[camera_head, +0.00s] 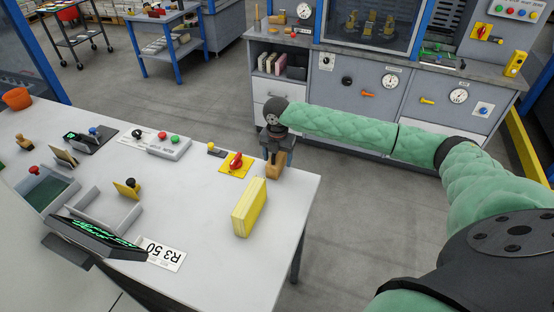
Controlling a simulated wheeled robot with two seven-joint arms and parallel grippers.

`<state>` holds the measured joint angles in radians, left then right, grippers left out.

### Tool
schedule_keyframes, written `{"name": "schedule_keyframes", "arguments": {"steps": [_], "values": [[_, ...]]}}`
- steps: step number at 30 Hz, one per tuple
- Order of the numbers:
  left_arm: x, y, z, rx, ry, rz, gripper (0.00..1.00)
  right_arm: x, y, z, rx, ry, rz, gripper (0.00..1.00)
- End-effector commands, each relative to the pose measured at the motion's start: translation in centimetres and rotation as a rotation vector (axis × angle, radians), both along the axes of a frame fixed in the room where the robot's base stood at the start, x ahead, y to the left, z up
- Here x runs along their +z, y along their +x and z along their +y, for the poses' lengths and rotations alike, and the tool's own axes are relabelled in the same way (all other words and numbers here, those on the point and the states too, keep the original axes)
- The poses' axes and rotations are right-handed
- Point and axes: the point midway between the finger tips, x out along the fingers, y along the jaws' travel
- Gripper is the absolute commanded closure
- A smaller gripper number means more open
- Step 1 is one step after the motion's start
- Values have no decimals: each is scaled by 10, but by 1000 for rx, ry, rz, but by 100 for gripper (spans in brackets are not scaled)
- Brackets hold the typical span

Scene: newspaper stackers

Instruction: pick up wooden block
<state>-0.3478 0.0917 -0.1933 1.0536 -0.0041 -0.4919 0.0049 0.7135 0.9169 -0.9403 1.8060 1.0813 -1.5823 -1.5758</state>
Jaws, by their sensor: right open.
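The wooden block (277,168) is a small tan piece near the far right corner of the white table (205,250). My right gripper (276,153) is open and points down right over the block, its arm coming in from the right in a green padded sleeve. The fingers overlap the block's top in this view. I cannot tell whether they touch it. My left gripper is not in view.
A pale yellow block (249,207) stands on the table close in front of the wooden block. A yellow plate with a red knob (237,163) lies just left of it. A tilted screen (97,238) stands at the left front. Bare tabletop lies between.

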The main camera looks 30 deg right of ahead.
Motion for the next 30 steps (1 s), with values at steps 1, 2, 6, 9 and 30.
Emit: {"name": "schedule_keyframes", "arguments": {"steps": [1,2,6,9,30], "values": [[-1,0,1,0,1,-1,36,-1,0,0,0,0,0,34],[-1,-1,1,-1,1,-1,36,-2,0,0,0,0,0,34],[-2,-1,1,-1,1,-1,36,-2,0,0,0,-1,-1,34],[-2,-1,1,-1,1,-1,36,-2,0,0,0,-1,-1,42],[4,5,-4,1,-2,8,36,8,1,0,0,1,-4,89]]}}
